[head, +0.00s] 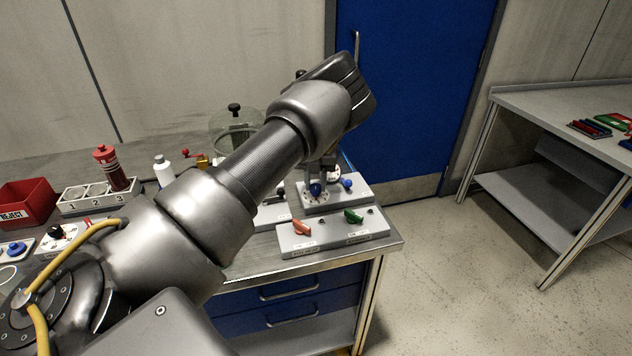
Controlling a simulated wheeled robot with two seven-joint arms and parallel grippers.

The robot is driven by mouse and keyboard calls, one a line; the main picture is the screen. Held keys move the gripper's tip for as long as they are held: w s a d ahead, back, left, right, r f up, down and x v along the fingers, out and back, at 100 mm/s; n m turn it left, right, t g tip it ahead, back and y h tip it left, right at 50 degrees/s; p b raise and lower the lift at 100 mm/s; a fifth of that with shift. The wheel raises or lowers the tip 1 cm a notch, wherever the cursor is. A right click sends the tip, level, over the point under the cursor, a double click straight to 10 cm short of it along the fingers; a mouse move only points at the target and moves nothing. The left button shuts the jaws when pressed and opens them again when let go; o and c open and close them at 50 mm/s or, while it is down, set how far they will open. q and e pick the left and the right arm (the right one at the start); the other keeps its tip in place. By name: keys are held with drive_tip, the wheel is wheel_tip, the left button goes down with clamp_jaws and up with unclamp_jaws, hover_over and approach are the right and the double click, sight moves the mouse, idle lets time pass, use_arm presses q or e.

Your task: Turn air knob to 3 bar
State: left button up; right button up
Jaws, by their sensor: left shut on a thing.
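My left arm reaches across the bench from the lower left and hides much of it. My left gripper (317,181) points down at the grey panel (350,200) near the bench's right end. A pale dial plate with small marks shows around the knob's base; the marks are too small to read. A round white gauge face (334,174) shows partly behind the fingers, and its reading cannot be made out. My right gripper is not in view.
A second blue knob (347,183) sits close to the right of the fingers. A clear vessel (232,125) stands behind my arm.

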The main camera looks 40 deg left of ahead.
sight(316, 186)
use_arm(q)
drive_tip(key=shift+s+f+n, duration=0.1)
drive_tip(key=shift+f+n, duration=0.05)
drive_tip(key=shift+n, duration=1.15)
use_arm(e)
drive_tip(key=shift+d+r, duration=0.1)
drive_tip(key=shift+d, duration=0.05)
use_arm(q)
drive_tip(key=shift+n, duration=0.3)
drive_tip(key=o, duration=1)
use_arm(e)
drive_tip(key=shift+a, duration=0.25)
use_arm(q)
wheel_tip(316, 186, up, 11)
drive_tip(key=shift+b, duration=0.65)
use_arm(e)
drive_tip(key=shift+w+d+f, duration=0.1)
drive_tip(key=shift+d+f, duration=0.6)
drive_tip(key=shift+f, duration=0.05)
